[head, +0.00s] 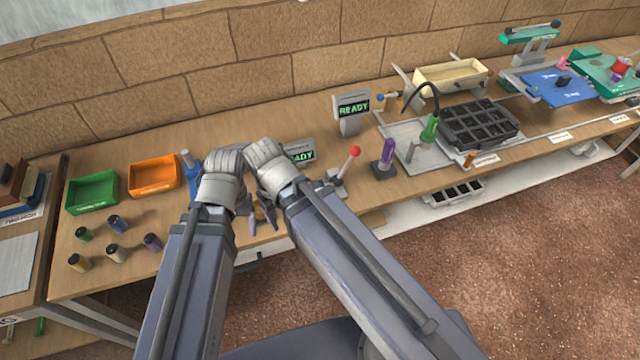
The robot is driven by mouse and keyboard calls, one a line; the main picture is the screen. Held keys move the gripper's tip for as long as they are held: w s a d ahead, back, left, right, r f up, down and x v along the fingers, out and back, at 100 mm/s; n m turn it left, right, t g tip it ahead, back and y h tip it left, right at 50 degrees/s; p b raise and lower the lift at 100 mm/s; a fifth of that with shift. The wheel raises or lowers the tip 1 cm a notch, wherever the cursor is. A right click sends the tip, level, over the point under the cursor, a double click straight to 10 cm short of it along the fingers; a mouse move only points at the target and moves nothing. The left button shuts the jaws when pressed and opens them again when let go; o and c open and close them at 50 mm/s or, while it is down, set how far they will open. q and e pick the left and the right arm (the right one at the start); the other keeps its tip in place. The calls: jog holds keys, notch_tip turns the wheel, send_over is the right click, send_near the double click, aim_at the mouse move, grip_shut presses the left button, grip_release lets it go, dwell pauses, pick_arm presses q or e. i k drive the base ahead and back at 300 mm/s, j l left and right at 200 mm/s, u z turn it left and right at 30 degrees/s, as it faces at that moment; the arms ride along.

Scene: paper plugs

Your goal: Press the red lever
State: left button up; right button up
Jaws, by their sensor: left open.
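The red lever (348,163) stands on a small grey base in the middle of the bench, a thin pale rod leaning right with a red ball on top. It is apart from both my grippers, to the right of my right wrist. My left gripper (253,220) hangs over the bench left of the lever; it is open, with its fingers pointing down. My right wrist is beside it, and the two overlap in the view. My right gripper's fingers are mostly hidden, so I cannot tell their state. A screen (302,153) reading "READY" is partly hidden behind my right wrist.
Another "READY" screen (352,107) stands behind the lever. A purple-handled post (387,152) and a black partitioned tray (478,122) are to the right. Green (92,191) and orange (153,175) bins and several small cylinders are at the left. Bare bench lies behind the wrists.

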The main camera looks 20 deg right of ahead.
aim_at(355, 151)
jog(key=l+u, duration=0.1)
jog(key=l, duration=0.35)
jog(key=l+u, duration=0.1)
jog(key=l, duration=0.35)
jog(key=k+l+u, duration=0.15)
jog(key=l, duration=0.3)
jog(key=l+u, duration=0.1)
jog(key=l, duration=0.35)
jog(key=k+l+u, duration=0.1)
jog(key=l, duration=0.35)
jog(key=k+l+z, duration=0.1)
jog(key=l+z, duration=0.4)
